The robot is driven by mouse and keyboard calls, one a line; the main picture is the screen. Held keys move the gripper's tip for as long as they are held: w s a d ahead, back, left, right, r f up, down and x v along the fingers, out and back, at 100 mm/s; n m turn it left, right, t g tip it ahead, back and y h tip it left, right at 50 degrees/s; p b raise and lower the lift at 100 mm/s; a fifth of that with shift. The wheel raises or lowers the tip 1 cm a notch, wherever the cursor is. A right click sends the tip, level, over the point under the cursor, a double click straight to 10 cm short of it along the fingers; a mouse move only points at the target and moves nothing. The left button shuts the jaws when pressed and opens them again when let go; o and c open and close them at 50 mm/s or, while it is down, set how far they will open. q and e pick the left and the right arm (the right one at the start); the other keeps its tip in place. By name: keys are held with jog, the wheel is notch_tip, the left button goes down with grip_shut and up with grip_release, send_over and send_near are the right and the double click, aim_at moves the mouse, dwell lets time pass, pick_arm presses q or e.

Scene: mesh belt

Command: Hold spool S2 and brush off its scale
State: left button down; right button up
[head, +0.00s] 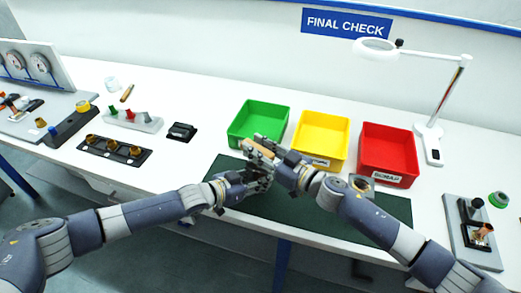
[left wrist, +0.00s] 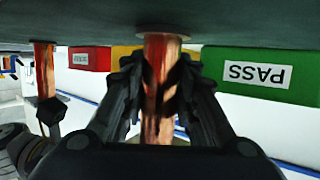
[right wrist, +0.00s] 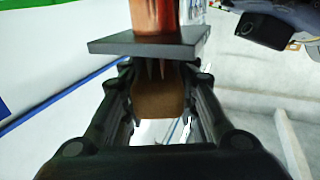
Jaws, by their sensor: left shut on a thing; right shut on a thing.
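My left gripper (head: 262,176) is shut on a copper spool (left wrist: 160,95), taken as S2, over the green mat (head: 320,205). In the left wrist view, which is upside down, its round flange is at the mat side and dark patches mark the copper between the fingers. My right gripper (head: 280,168) is shut on a tan wooden block (right wrist: 160,95), which looks like the brush; its tan end (head: 260,146) shows in the head view. In the right wrist view a dark plate (right wrist: 150,44) and a copper cylinder (right wrist: 155,15) are just beyond it. Whether bristles touch copper I cannot tell.
Behind the mat stand green (head: 258,110), yellow (head: 320,138) and red (head: 388,152) bins. Another copper piece (head: 362,186) stands on the mat at right. A magnifier lamp (head: 430,130) and a fixture (head: 470,225) are further right. Racks and small parts fill the left.

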pick_arm(q)
jog(key=shift+r, duration=0.1)
pick_arm(e)
jog(key=shift+w+a+f, duration=0.1)
jog(key=shift+w+a, duration=0.05)
jog(key=shift+a, duration=0.1)
jog(key=shift+r, duration=3.6)
pick_arm(q)
jog(key=c, duration=1.2)
grip_release()
